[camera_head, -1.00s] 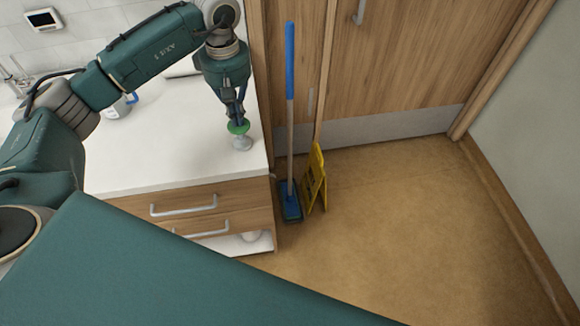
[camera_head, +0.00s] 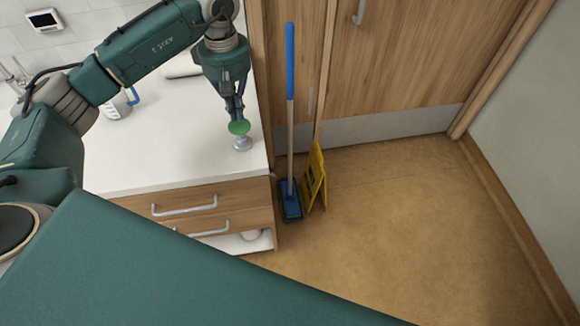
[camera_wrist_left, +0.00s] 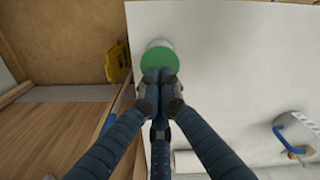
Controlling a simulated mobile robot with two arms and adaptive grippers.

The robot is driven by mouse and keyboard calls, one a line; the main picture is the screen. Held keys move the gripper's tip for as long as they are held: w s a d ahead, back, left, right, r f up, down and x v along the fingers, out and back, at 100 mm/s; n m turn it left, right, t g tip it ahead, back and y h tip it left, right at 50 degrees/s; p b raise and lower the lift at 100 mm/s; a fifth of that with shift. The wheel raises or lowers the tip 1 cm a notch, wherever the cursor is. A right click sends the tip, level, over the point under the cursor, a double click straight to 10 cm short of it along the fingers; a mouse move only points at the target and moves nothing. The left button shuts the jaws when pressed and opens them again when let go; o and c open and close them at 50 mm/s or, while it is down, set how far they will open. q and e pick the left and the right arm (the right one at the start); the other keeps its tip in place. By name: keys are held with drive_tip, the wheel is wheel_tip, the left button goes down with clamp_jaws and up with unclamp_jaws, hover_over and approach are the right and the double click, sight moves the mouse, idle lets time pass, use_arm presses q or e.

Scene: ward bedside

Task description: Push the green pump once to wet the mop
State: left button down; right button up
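The green pump (camera_head: 239,128) is a round green disc on a small pale grey base (camera_head: 243,144) near the right edge of the white counter. My left gripper (camera_head: 236,114) points down at the disc from above. In the left wrist view the fingertips (camera_wrist_left: 160,75) are together with nothing between them. They overlap the near edge of the green disc (camera_wrist_left: 159,58); whether they touch it I cannot tell. A mop with a blue grip (camera_head: 290,60) stands upright against the wooden door, its blue head (camera_head: 290,208) on the floor. My right gripper is not in view.
The white counter (camera_head: 170,150) has drawers below. A white jug with a blue handle (camera_head: 117,106) stands on it behind my arm. A yellow folded sign (camera_head: 316,180) stands beside the mop. The brown floor to the right is clear.

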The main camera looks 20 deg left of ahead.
use_arm(q)
wheel_tip(320, 180, up, 6)
drive_tip(key=p, duration=0.2)
drive_tip(key=shift+f+p, duration=0.25)
drive_tip(key=shift+p, duration=0.1)
